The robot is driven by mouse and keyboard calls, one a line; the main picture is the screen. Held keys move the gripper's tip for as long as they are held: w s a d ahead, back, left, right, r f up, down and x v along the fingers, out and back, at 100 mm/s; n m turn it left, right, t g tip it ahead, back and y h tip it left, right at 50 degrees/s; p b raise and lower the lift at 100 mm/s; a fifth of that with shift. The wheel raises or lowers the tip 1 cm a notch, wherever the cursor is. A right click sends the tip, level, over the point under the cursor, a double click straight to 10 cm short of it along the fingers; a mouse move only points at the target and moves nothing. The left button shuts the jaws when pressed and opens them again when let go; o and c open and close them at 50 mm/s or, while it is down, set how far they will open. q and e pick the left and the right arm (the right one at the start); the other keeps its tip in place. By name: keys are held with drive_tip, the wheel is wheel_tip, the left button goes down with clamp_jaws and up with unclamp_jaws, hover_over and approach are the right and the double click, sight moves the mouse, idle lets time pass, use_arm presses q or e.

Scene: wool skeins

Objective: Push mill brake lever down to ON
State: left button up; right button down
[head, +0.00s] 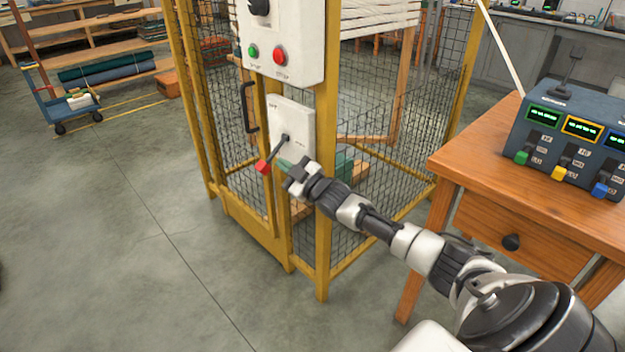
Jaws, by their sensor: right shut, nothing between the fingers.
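The brake lever is a dark rod with a red grip (263,167), mounted on a white plate (300,121) on the yellow cage post. The lever slants down and left from its pivot. The plate has small lettering near its top, with OFF the likely reading. My right gripper (293,178) is shut and empty, just right of the red grip and below the pivot, in front of the plate's lower edge. A small gap seems to show between gripper and grip; contact cannot be told for sure. My left gripper is not in view.
A white control box with a green button (253,51) and a red button (280,56) sits above the plate. A yellow mesh cage stands behind. A wooden table (468,165) with a blue meter box (571,100) is at right. Floor at left is clear, with a blue cart (62,108) farther back.

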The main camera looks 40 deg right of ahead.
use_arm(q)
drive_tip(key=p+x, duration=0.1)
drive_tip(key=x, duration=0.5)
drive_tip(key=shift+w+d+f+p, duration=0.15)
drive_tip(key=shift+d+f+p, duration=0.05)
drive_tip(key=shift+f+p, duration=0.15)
use_arm(e)
drive_tip(key=v, duration=0.8)
drive_tip(key=shift+f, duration=0.4)
drive_tip(key=shift+w, duration=0.1)
